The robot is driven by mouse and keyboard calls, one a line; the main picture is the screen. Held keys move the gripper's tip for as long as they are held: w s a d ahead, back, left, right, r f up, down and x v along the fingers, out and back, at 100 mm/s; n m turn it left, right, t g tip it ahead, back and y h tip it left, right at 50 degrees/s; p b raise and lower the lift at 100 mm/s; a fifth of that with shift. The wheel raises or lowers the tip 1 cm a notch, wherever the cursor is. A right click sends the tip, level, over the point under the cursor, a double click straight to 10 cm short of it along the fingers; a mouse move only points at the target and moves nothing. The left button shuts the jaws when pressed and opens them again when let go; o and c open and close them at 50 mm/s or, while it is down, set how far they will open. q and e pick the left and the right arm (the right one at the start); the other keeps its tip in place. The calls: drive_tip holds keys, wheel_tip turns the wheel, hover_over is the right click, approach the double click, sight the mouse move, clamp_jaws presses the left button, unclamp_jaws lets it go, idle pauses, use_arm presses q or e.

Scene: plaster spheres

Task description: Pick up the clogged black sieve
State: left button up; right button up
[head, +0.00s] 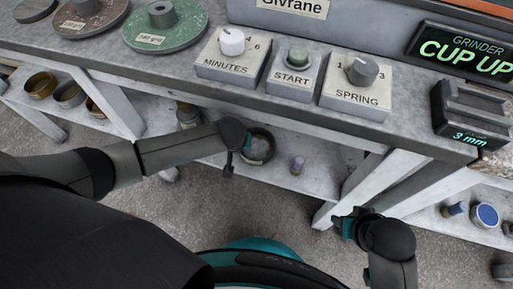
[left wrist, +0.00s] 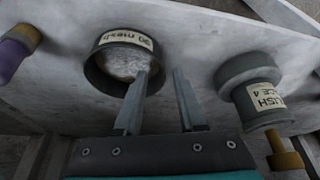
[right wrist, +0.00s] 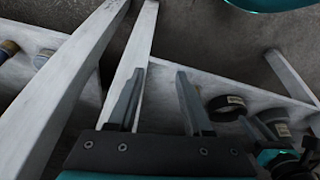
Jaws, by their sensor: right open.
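A round black sieve (left wrist: 92,72) with a "30 mesh" label and pale, caked matter inside sits on the white lower shelf. It also shows in the head view (head: 272,142), under the bench, and in the right wrist view (right wrist: 217,113). My left gripper (left wrist: 162,72) is open. In the left wrist view one finger overlaps the sieve's right rim and the other lies outside it; I cannot tell whether they touch. In the head view the left gripper (head: 229,166) is just left of the sieve. My right gripper (right wrist: 161,72) is open and empty, near a bench leg.
A grey labelled container (left wrist: 248,85) stands close beside the sieve. A small purple-topped item (head: 298,164) is on the other side. The benchtop edge overhangs the shelf. White bench legs (head: 365,185) stand near my right arm.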

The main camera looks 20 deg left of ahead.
sight(257, 146)
use_arm(q)
drive_tip(key=shift+b+x, duration=0.65)
drive_tip(key=shift+x, duration=0.2)
drive_tip(key=shift+w+a+f+b, duration=0.1)
drive_tip(key=shift+f+b, duration=0.15)
drive_tip(key=shift+f, duration=0.1)
drive_tip(key=shift+w+a+f+b, duration=0.15)
drive_tip(key=shift+f+b, duration=0.1)
drive_tip(key=shift+f, duration=0.05)
drive_tip(key=shift+w+f, duration=0.15)
drive_tip(key=shift+f, duration=0.05)
use_arm(e)
drive_tip(key=shift+t, duration=0.8)
drive_tip(key=shift+w+a+r, duration=0.1)
drive_tip(key=shift+r, duration=0.8)
drive_tip(key=shift+w+a+r, duration=0.15)
drive_tip(key=shift+r, duration=0.75)
drive_tip(key=shift+w+a+r, duration=0.1)
drive_tip(key=shift+r, duration=0.8)
use_arm(q)
clamp_jaws()
